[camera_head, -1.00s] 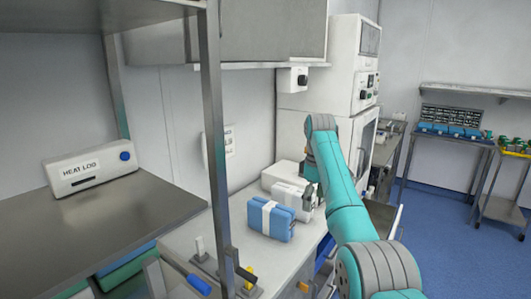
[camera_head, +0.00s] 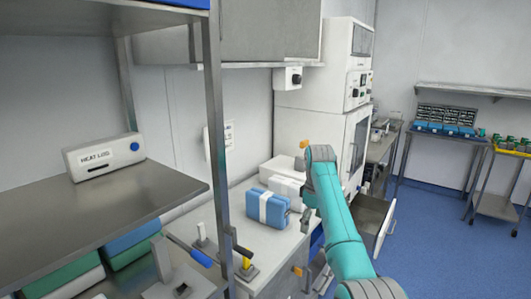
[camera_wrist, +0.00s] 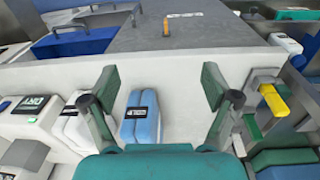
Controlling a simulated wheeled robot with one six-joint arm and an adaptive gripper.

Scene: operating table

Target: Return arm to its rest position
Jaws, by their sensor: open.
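My teal arm reaches forward in the head view and bends down at its far end beside the counter. My gripper (camera_wrist: 160,92) shows in the wrist view with its two dark green fingers spread wide and nothing between the tips. In the head view the gripper (camera_head: 307,220) is small and partly hidden by the arm. A blue pack with a white band (camera_head: 268,208) lies on the white counter (camera_head: 228,225), to the left of the gripper. The blue pack also shows in the wrist view (camera_wrist: 141,118), near the left finger and apart from it.
White packs (camera_head: 287,188) lie behind the blue one. A steel shelf (camera_head: 110,212) with a HEAT LOG box (camera_head: 103,157) and an upright post (camera_head: 214,130) stand at the left. An open drawer (camera_head: 378,222) juts out right of the arm. The blue floor (camera_head: 440,240) at right is clear.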

